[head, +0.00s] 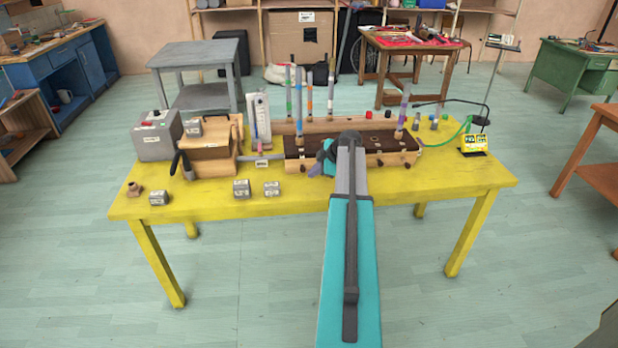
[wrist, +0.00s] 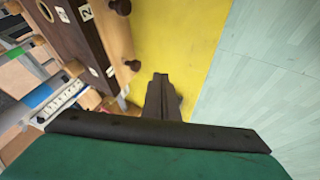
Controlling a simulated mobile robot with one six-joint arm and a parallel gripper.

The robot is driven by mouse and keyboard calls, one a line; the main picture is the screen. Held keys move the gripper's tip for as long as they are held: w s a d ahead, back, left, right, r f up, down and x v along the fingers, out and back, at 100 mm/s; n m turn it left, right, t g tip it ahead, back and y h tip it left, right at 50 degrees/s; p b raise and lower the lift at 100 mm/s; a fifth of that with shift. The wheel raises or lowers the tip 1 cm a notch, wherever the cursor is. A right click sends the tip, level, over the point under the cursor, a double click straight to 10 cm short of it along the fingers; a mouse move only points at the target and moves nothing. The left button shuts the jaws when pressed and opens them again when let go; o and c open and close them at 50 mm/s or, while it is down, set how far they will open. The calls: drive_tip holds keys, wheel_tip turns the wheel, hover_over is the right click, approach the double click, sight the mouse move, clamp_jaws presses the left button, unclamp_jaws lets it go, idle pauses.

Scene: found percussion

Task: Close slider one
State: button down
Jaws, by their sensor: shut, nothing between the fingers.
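A long wooden box (head: 400,158) with a dark top stands on the yellow table (head: 210,200). Small dark knobs show on its front, one near the left end (head: 303,168) and one near the right (head: 407,166); I cannot tell which is slider one. In the wrist view the box (wrist: 112,38) shows at upper left, with a label "2" (wrist: 86,12) and two dark knobs, an upper one (wrist: 121,6) and a lower one (wrist: 133,65). My gripper (wrist: 163,80) is shut and empty over the yellow tabletop, beside the box's front and apart from the lower knob. My arm hides the box's middle in the head view.
Left of the box are a wooden bellows-like box (head: 208,163), a grey box (head: 156,136) and a white gauge (head: 258,118). Small grey blocks (head: 241,189) lie at the front left. Coloured tubes (head: 402,105) stand upright. A yellow meter (head: 474,145) sits right; the front right is clear.

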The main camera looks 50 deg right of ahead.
drive_tip(key=b+v, duration=0.1)
drive_tip(key=v, duration=0.5)
drive_tip(key=shift+s, duration=0.2)
idle(0.4)
drive_tip(key=a+f+m+g+y, duration=0.1)
drive_tip(key=a+f+m+g, duration=0.15)
drive_tip(key=a+f, duration=1.3)
drive_tip(key=a+f+m+g+y, duration=0.2)
drive_tip(key=a+f+g, duration=0.2)
drive_tip(key=a+f, duration=1.15)
drive_tip(key=s+a+f+m+g, duration=0.1)
drive_tip(key=s+a+f+g, duration=0.15)
drive_tip(key=s+a, duration=0.45)
drive_tip(key=s+a+f+m+g+h, duration=0.1)
drive_tip(key=s+a+f, duration=0.4)
drive_tip(key=a, duration=0.4)
drive_tip(key=s+a+f+m+g, duration=0.1)
drive_tip(key=s+a+f+m, duration=0.1)
drive_tip(key=s+a, duration=0.5)
drive_tip(key=s+a+f+g+h, duration=0.1)
drive_tip(key=s+a, duration=0.1)
drive_tip(key=s, duration=0.3)
drive_tip(key=s+a+f+g+h, duration=0.1)
drive_tip(key=s+a, duration=0.1)
drive_tip(key=s, duration=0.3)
drive_tip(key=shift+s+f+m, duration=0.2)
drive_tip(key=shift+f+m, duration=0.1)
drive_tip(key=shift+m, duration=0.15)
